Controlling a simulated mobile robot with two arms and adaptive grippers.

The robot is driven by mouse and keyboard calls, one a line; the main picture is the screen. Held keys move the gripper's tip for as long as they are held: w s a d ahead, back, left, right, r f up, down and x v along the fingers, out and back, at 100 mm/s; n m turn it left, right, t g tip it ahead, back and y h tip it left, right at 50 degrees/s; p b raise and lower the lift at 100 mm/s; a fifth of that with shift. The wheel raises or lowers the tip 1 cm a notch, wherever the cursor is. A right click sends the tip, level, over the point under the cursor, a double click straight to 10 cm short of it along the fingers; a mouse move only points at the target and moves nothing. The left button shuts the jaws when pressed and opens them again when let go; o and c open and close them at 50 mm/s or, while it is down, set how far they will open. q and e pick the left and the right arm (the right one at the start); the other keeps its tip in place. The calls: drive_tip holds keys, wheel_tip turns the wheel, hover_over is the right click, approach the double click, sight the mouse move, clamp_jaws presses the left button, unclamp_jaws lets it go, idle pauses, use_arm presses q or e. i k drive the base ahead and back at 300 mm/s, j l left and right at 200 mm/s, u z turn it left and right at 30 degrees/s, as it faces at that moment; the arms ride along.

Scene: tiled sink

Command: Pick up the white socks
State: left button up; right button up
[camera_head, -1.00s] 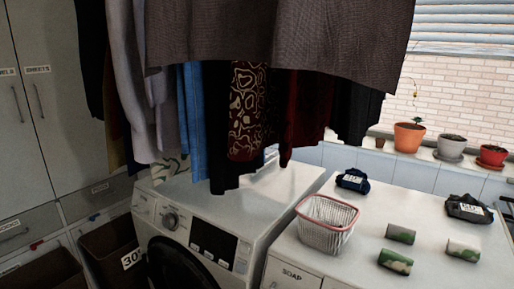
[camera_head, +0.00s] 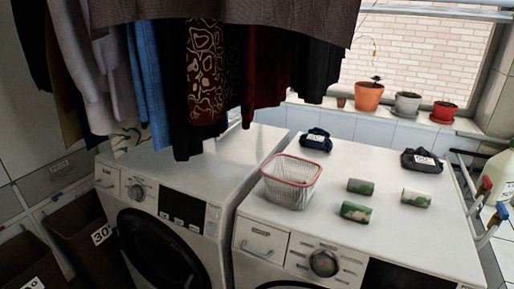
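No plainly white pair of socks can be made out. Three small rolled bundles lie on the right machine's white top: a whitish roll with a green patch (camera_head: 416,197), a green patterned roll (camera_head: 360,186) and a green and white roll (camera_head: 356,211). I cannot tell whether any is the socks. A dark blue bundle with a white label (camera_head: 316,139) and a black bundle with a white label (camera_head: 422,160) lie farther back. Neither of my grippers is in view.
A wire basket with a pink rim (camera_head: 291,181) stands on the right machine's top (camera_head: 330,228). Clothes (camera_head: 206,75) hang over the left machine (camera_head: 160,215). Potted plants (camera_head: 369,96) line the sill. A rack (camera_head: 485,225) and bottle (camera_head: 497,180) stand at right. Dark bins (camera_head: 78,228) stand at left.

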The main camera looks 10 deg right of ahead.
sight(419, 198)
drive_tip(key=z, duration=1.4)
